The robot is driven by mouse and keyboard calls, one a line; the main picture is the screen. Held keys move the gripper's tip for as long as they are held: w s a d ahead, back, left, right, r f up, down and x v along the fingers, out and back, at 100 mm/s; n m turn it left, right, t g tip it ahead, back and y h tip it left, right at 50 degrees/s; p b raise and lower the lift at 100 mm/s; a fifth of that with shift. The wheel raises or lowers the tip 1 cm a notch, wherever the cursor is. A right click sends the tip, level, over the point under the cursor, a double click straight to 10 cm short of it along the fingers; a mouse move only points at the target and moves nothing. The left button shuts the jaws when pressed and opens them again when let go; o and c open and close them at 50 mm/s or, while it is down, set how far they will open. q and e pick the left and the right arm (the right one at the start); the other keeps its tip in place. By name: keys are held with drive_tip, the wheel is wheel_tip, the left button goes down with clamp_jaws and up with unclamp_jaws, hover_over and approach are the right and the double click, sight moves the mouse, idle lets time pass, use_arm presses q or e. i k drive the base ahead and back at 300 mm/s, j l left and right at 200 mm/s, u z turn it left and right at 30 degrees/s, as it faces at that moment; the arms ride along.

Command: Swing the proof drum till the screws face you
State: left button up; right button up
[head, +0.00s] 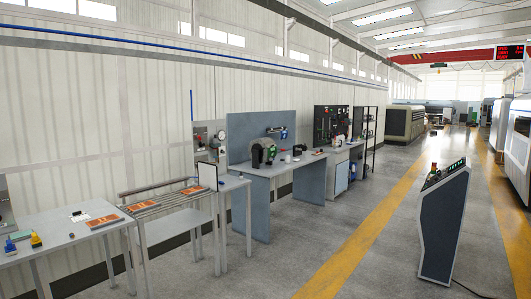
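A rounded drum-like unit, dark with a pale disc (265,150), stands on the blue-grey bench (262,170) against the left wall, some distance away. It looks like the proof drum, but it is too small to be sure, and I cannot make out any screws on it. Neither of my grippers shows in the head view.
Nearer on the left are a grey table (60,240) and a rack table (160,200) with orange-brown plates. A dark control console (443,220) stands at the right, with a cable on the floor. Grey floor (300,240) between benches and console is clear.

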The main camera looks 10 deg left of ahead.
sight(261, 144)
drive_tip(key=z, duration=0.15)
drive_tip(key=i, duration=8.35)
drive_tip(key=l+u, duration=0.1)
drive_tip(key=u, duration=0.25)
